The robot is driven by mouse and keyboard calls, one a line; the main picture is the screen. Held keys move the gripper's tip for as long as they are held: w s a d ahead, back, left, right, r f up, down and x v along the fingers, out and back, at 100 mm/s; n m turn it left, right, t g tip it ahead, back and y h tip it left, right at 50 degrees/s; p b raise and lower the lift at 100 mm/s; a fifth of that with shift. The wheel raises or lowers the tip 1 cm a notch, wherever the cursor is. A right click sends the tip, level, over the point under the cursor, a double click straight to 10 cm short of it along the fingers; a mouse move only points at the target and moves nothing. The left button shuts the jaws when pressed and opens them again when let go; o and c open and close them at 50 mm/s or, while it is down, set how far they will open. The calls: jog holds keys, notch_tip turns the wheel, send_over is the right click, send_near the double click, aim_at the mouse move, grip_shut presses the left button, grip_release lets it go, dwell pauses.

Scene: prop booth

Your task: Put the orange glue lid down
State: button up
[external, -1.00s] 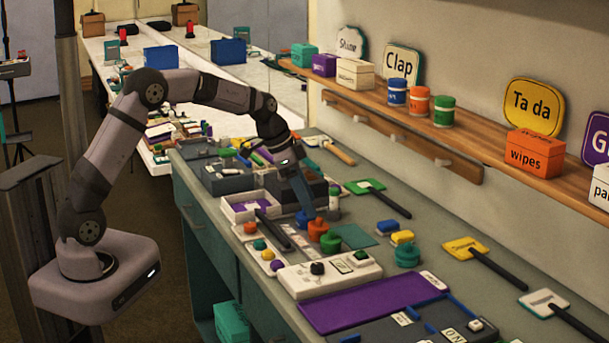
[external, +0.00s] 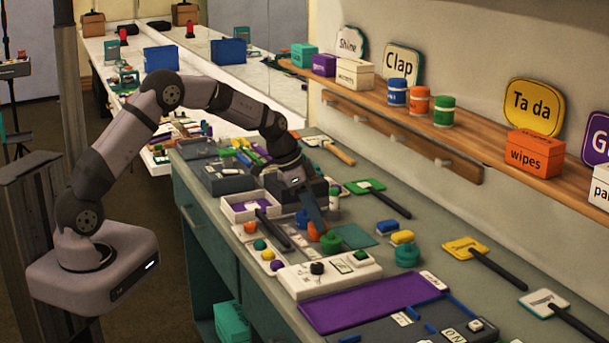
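An orange glue pot with its lid (external: 313,232) stands on the grey bench, in a row between a blue pot (external: 302,218) and a green pot (external: 331,243). My gripper (external: 319,226) points down at the orange one, and its fingers cover part of the orange top. The fingers are too small and dark to show whether they are open or shut on the lid. I cannot tell whether the lid is apart from its pot.
A white button panel (external: 345,278) and a purple mat (external: 385,300) lie in front of the pots. A shelf (external: 470,125) runs along the wall.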

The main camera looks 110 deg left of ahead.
jog(key=c, duration=0.4)
jog(key=shift+o, duration=0.2)
notch_tip(320, 180, up, 10)
jog(key=b, duration=0.1)
jog(key=shift+w+a, duration=0.25)
jog(key=shift+w, duration=0.1)
jog(key=w+a+f+n+y+p, duration=0.1)
jog(key=w, duration=0.1)
jog(key=w+a+f+n+p, duration=0.1)
jog(key=w+n, duration=0.1)
jog(key=w+a+f+n+y+p, duration=0.1)
jog(key=w, duration=0.2)
jog(key=shift+a+n+t+y+p, duration=0.3)
jog(key=shift+p, duration=0.05)
jog(key=shift+f+p, duration=1.55)
jog(key=shift+f, duration=3.4)
